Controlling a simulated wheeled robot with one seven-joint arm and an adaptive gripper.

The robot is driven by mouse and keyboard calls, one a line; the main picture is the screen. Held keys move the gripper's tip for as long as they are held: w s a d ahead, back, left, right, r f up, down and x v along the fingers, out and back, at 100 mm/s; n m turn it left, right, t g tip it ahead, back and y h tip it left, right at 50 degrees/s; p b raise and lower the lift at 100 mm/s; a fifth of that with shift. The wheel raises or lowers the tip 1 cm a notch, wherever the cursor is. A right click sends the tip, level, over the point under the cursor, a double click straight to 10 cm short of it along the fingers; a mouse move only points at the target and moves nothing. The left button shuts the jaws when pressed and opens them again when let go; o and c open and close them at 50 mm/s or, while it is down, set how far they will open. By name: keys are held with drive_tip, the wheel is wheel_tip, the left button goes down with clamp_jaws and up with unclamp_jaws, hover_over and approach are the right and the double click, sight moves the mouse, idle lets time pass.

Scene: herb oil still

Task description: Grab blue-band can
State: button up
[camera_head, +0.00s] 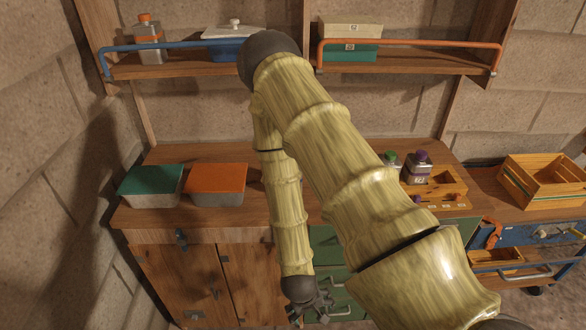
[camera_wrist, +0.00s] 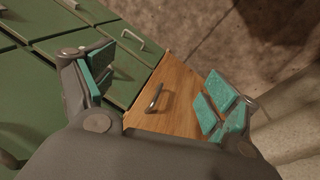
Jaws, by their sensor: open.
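I cannot make out a blue-band can in either view; my own arm covers the middle of the bench and part of the shelf in the head view. My gripper (camera_head: 312,306) hangs low in front of the green drawers (camera_head: 328,246), below the bench top. In the wrist view my gripper (camera_wrist: 160,88) is open and empty, its teal finger pads wide apart. Between and beyond them are a wooden panel (camera_wrist: 172,92) with a metal handle and green drawer fronts (camera_wrist: 128,68).
Green-lidded (camera_head: 152,184) and orange-lidded (camera_head: 216,184) boxes sit on the bench's left. A wooden rack (camera_head: 446,186) with a purple-capped bottle (camera_head: 417,168) is at right, near a slatted crate (camera_head: 545,181). The railed shelf (camera_head: 405,62) above holds boxes and an orange-capped bottle (camera_head: 149,38).

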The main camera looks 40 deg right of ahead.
drive_tip(key=w+d+r+m+p, duration=0.1)
drive_tip(key=w+d+r, duration=0.1)
drive_tip(key=w+r, duration=0.4)
drive_tip(key=w+d+r+m+t+p, duration=0.1)
drive_tip(key=w+d+r+m+p, duration=0.1)
drive_tip(key=w+r, duration=0.5)
drive_tip(key=w+d+r+m+p, duration=0.1)
drive_tip(key=w+d+r, duration=0.2)
drive_tip(key=w+r, duration=0.4)
wheel_tip(320, 180, up, 6)
drive_tip(key=shift+d+f+m+y+p, duration=0.1)
drive_tip(key=shift+d+m+y+p, duration=0.05)
drive_tip(key=shift+m+y+p, duration=0.2)
drive_tip(key=w+d+r+n+t+b, duration=0.25)
drive_tip(key=w+r+b, duration=0.2)
drive_tip(key=r, duration=0.55)
drive_tip(key=shift+m, duration=0.5)
drive_tip(key=shift+w+d+x, duration=0.15)
drive_tip(key=shift+x, duration=2.65)
drive_tip(key=shift+w+d+x, duration=0.1)
drive_tip(key=shift+d+x, duration=0.05)
drive_tip(key=shift+x, duration=2.6)
drive_tip(key=shift+r, duration=0.15)
drive_tip(key=c, duration=1.6)
